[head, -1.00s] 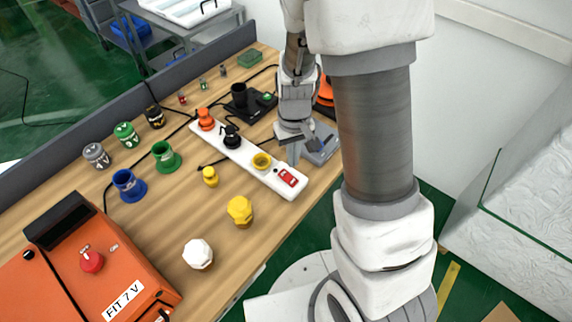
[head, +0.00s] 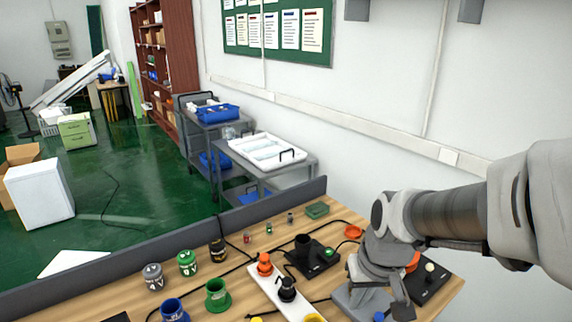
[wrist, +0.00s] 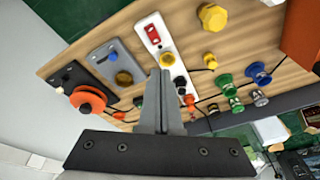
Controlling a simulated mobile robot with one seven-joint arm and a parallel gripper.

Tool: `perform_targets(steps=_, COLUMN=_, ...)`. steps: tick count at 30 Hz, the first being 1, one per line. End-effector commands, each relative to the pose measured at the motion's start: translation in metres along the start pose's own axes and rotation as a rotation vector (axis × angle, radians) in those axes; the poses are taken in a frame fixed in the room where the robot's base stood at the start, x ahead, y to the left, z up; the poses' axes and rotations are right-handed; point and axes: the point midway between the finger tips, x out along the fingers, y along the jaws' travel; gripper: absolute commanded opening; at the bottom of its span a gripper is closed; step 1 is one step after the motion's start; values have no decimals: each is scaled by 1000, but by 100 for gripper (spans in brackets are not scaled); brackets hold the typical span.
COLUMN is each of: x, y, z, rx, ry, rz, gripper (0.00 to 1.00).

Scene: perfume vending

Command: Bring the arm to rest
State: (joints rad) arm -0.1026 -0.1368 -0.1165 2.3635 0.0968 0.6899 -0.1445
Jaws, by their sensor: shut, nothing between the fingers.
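My gripper (wrist: 163,75) is shut and empty, its two fingers pressed together in the wrist view. In the head view my arm reaches in from the right edge, and my gripper (head: 402,308) hangs over the right end of the wooden table (head: 232,284), above a grey plate (head: 350,301). The gripper partly covers that plate in the head view. Whether the fingertips touch anything cannot be told, but the wrist view shows the table well beyond them.
The white strip (head: 266,285) carries an orange and a black knob. A black plate (head: 432,283) stands right of the gripper, and another black plate (head: 312,259) left of it. Coloured cups (head: 217,295) stand at left. A grey partition (head: 250,215) edges the table; a trolley (head: 265,165) stands behind.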

Motion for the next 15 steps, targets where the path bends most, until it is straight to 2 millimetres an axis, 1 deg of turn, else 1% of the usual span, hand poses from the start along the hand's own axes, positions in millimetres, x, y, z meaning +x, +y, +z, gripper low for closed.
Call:
perform_targets(steps=1, x=-13, y=-1, z=3, rx=1, ry=24, rz=1, gripper=0)
perform_targets(steps=6, x=-47, y=-2, z=17, rx=9, ry=88, rz=9, gripper=0)
perform_targets(steps=12, x=-82, y=-4, z=39, rx=21, ry=162, rz=31, gripper=0)
perform_targets(steps=15, x=-97, y=-3, z=50, rx=26, ry=198, rz=46, gripper=0)
